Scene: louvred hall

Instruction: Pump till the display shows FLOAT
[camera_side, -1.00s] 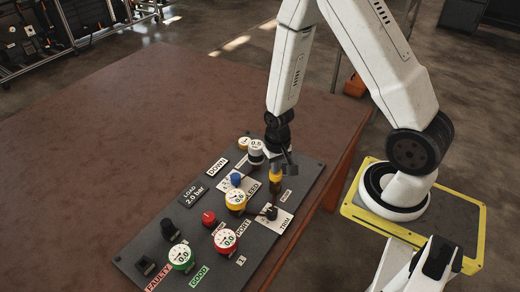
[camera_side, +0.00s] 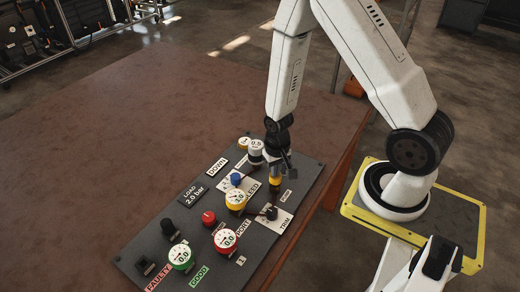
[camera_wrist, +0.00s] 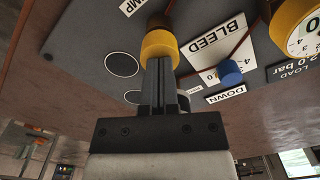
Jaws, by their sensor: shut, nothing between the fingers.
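My gripper (camera_side: 277,173) is shut and empty, pointing down onto the plunger. In the wrist view its fingertips (camera_wrist: 158,60) meet the cap and appear to touch it.
A yellow-rimmed gauge (camera_side: 235,198), a blue knob (camera_side: 236,179) by the BLEED label and a black TRIM knob (camera_side: 271,213) are close to the plunger. Red and green gauges stand toward the front. The brown table (camera_side: 110,130) is clear left of the panel.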

